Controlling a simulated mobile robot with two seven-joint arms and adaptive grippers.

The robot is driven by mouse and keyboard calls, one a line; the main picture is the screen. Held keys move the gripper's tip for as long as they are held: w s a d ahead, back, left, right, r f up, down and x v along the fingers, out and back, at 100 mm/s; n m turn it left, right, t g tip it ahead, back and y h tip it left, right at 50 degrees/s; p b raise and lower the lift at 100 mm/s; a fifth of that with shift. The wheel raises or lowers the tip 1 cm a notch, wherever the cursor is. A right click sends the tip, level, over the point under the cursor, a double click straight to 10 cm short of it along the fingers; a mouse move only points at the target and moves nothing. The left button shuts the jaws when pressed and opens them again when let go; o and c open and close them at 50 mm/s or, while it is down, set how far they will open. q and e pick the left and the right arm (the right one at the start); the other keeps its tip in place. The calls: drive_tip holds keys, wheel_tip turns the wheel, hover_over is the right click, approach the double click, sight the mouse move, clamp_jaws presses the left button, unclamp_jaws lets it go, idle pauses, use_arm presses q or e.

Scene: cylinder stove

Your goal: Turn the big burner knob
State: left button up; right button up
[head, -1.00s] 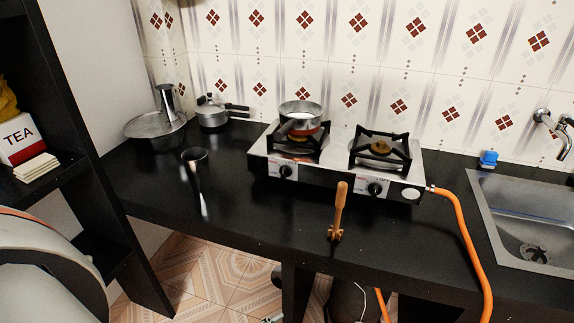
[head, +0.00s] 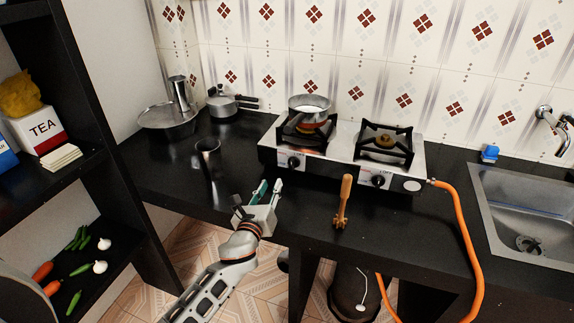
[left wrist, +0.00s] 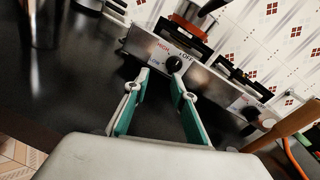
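The two-burner stove (head: 340,165) stands on the black counter with a black knob below each burner. The left knob (head: 293,162) is under the burner that carries a pan; the right knob (head: 378,180) is under the empty burner. I cannot tell which burner is the big one. My left gripper (head: 267,188) is open and empty above the counter, in front of the left part of the stove. In the left wrist view the left knob (left wrist: 174,64) shows just beyond the gap between the green-padded fingertips (left wrist: 161,76), apparently untouched. My right gripper is out of view.
A wooden-handled tool (head: 343,203) stands in front of the stove, right of my left gripper. A dark metal cup (head: 208,155) is to the left. The pan (head: 309,106) sits on the left burner. An orange hose (head: 463,235) runs down at the right, beside the sink (head: 530,205).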

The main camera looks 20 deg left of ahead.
sight(292, 162)
use_arm(q)
drive_tip(key=w+d+m, duration=0.1)
drive_tip(key=m, duration=0.1)
drive_tip(key=w+d+r+m+h, duration=0.1)
drive_tip(key=shift+w+m+t+h, duration=0.3)
drive_tip(key=shift+w+m, duration=0.1)
drive_tip(key=shift+w+d+r+m, duration=0.2)
drive_tip(key=shift+w+d+m, duration=0.15)
drive_tip(key=shift+w, duration=0.2)
drive_tip(key=w+b, duration=0.1)
drive_tip(key=w, duration=0.4)
drive_tip(key=shift+w+f, duration=0.1)
drive_tip(key=shift+w, duration=0.9)
clamp_jaws()
